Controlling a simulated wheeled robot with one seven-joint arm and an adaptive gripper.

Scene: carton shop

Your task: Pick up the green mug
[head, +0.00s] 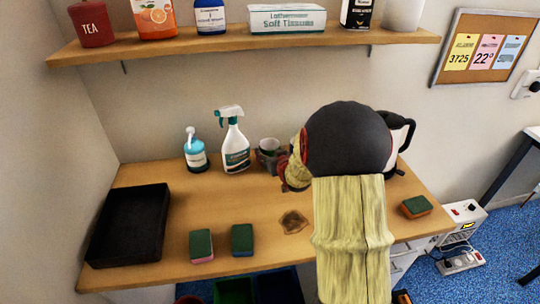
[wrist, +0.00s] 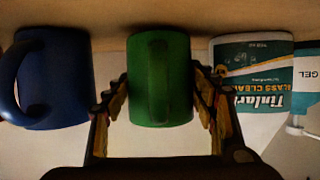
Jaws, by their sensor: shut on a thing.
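The green mug (wrist: 160,78) is between the two fingers of my gripper (wrist: 160,92) in the wrist view, which shows the scene upside down. The fingers touch it on both sides, and its handle faces the camera. In the head view my gripper (head: 270,158) is at the back of the wooden counter, right of the spray bottle. Only a small part of the mug's rim (head: 269,144) shows there; my arm hides much of this area. I cannot tell whether the mug touches the counter.
A blue mug (wrist: 52,80) stands close on one side of the green mug. A glass cleaner spray bottle (head: 235,150) and a blue gel pump bottle (head: 194,152) are on the other side. A black tray (head: 130,222), sponges (head: 201,245) and a kettle (head: 403,137) are on the counter.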

